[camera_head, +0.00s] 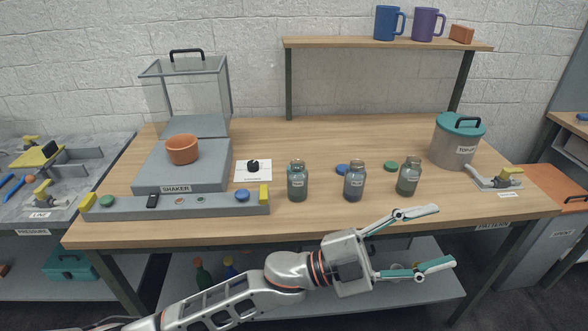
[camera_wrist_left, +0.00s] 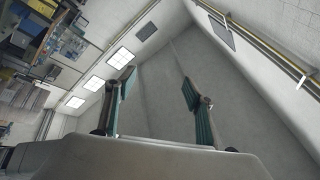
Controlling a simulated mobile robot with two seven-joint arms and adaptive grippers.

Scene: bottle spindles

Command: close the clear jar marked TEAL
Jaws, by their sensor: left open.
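Three clear glass jars with greenish or bluish contents stand upright on the table: a left jar (camera_head: 297,182), a middle jar (camera_head: 354,182) and a right jar (camera_head: 408,177). Their labels are too small to read, so I cannot tell which is marked TEAL. My left gripper (camera_head: 444,236) is open and empty, in front of the table edge, apart from the jars. Its spread fingers also show in the left wrist view (camera_wrist_left: 157,86), with only wall and ceiling beyond. My right gripper is not seen.
A shaker platform (camera_head: 184,178) with an orange bowl (camera_head: 182,150) stands at the left, behind a button bar (camera_head: 178,207). A grey pot with a teal lid (camera_head: 459,126) and a toggle clamp (camera_head: 497,178) are at the right. A shelf (camera_head: 380,43) spans behind. The front right tabletop is clear.

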